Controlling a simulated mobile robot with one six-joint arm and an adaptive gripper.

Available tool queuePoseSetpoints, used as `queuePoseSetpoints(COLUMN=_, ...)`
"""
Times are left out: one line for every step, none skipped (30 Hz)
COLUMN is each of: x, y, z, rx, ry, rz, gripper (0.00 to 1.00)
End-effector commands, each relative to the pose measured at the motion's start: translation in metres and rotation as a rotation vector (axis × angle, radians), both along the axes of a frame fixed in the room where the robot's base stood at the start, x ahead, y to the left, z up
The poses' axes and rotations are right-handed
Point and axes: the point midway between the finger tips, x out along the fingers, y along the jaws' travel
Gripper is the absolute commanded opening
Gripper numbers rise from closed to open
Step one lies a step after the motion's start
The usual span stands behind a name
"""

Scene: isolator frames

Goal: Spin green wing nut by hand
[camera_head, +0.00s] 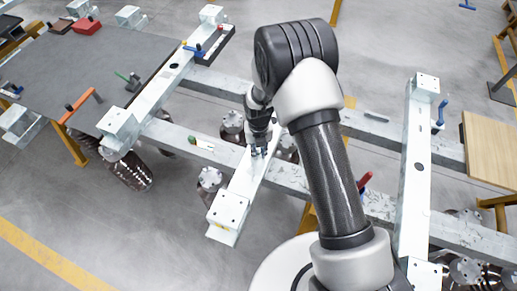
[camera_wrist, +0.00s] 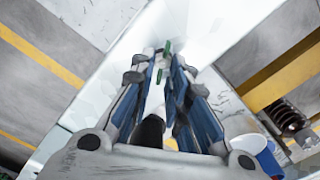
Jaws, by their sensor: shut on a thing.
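My gripper (camera_head: 259,152) points down onto the middle white crossbar (camera_head: 236,190) of the frame. In the wrist view its two fingers (camera_wrist: 163,66) are close together over the bar's white face. The green wing nut (camera_wrist: 167,47) shows as small green wings at the fingertips, and the fingers are shut on it. Its base and any stud under it are hidden by the fingers. In the head view the wing nut is hidden behind my gripper.
Grey rails (camera_head: 210,150) run under the white crossbars, with dark ribbed insulators (camera_head: 128,170) below. A grey table (camera_head: 85,65) with an orange-handled tool (camera_head: 80,105) stands at left. Another white crossbar (camera_head: 416,170) is at right, beside a wooden board (camera_head: 490,150).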

Motion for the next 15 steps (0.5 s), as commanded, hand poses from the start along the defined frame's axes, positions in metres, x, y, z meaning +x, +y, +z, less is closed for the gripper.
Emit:
queuePoseSetpoints(x=-0.0021, y=-0.0008, z=-0.0019, rx=-0.002, ry=0.005, rz=0.002, gripper=0.0)
queuePoseSetpoints(x=-0.0021, y=-0.0008, z=-0.002, rx=-0.002, ry=0.005, rz=0.003, gripper=0.0)
queuePoseSetpoints(x=-0.0021, y=-0.0008, z=-0.002, rx=-0.002, ry=0.005, rz=0.003, gripper=0.0)
queuePoseSetpoints(x=-0.0021, y=-0.0008, z=-0.002, rx=-0.002, ry=0.005, rz=0.003, gripper=0.0)
queuePoseSetpoints(x=-0.0022, y=-0.0008, z=-0.0021, rx=-0.002, ry=0.006, rz=0.003, gripper=0.0)
queuePoseSetpoints(x=-0.0022, y=-0.0008, z=-0.0021, rx=-0.002, ry=0.006, rz=0.003, gripper=0.0)
queuePoseSetpoints(x=-0.0022, y=-0.0007, z=-0.0021, rx=-0.002, ry=0.006, rz=0.003, gripper=0.0)
queuePoseSetpoints(x=-0.0023, y=-0.0007, z=-0.0021, rx=-0.002, ry=0.006, rz=0.003, gripper=0.0)
queuePoseSetpoints(x=-0.0023, y=-0.0007, z=-0.0021, rx=-0.002, ry=0.006, rz=0.003, gripper=0.0)
queuePoseSetpoints(x=-0.0023, y=-0.0007, z=-0.0021, rx=-0.002, ry=0.006, rz=0.003, gripper=0.0)
queuePoseSetpoints(x=-0.0023, y=-0.0007, z=-0.0021, rx=-0.002, ry=0.006, rz=0.003, gripper=0.16)
queuePoseSetpoints(x=-0.0024, y=-0.0008, z=-0.0022, rx=-0.002, ry=0.006, rz=0.003, gripper=0.19)
queuePoseSetpoints(x=-0.0023, y=-0.0007, z=-0.0021, rx=-0.002, ry=0.006, rz=0.003, gripper=0.21)
queuePoseSetpoints(x=-0.0021, y=-0.0007, z=-0.002, rx=-0.002, ry=0.005, rz=0.002, gripper=0.23)
queuePoseSetpoints(x=-0.0018, y=-0.0006, z=-0.0017, rx=-0.002, ry=0.005, rz=0.002, gripper=0.25)
